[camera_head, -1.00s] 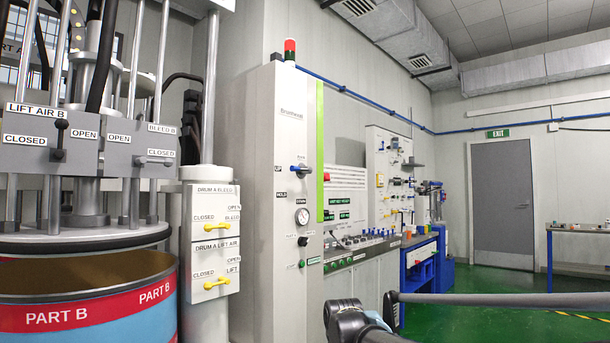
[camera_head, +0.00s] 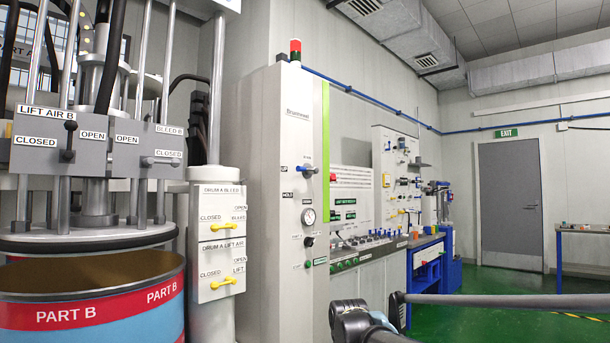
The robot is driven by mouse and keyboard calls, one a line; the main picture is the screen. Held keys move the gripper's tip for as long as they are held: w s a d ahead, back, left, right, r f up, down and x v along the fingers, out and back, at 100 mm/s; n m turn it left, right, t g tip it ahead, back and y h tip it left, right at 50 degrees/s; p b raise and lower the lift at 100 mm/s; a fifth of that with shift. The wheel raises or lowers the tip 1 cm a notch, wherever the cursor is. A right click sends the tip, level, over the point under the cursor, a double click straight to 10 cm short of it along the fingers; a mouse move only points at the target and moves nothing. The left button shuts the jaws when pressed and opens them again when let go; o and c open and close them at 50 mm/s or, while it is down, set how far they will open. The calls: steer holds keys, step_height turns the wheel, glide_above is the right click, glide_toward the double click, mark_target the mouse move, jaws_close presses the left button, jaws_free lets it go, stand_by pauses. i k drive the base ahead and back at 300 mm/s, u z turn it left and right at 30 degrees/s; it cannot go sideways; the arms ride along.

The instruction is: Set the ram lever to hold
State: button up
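The ram lever (camera_head: 308,170) has a blue handle and sits on the front of the tall pale grey cabinet (camera_head: 269,230). An UP label (camera_head: 284,167) is to its left, with a HOLD label (camera_head: 288,195) lower down. Another small label lies below the lever, too small to read. The lever handle looks roughly level with the UP label; its exact setting is hard to tell at this size. My gripper is not in view. Only dark and grey links of my arm show at the bottom, well below the lever in the picture.
A Part B drum (camera_head: 90,318) and lift frame stand at left. A white valve box (camera_head: 218,240) with yellow levers is between them and the cabinet. A pressure gauge (camera_head: 308,215) and black knob (camera_head: 308,242) sit below the lever. Green floor (camera_head: 480,281) is open at right.

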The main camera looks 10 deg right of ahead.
mark_target(314, 170)
steer(key=u, duration=1.95)
steer(key=k, duration=1.1)
steer(key=z, duration=1.85)
steer(key=i, duration=1)
steer(key=u, duration=0.05)
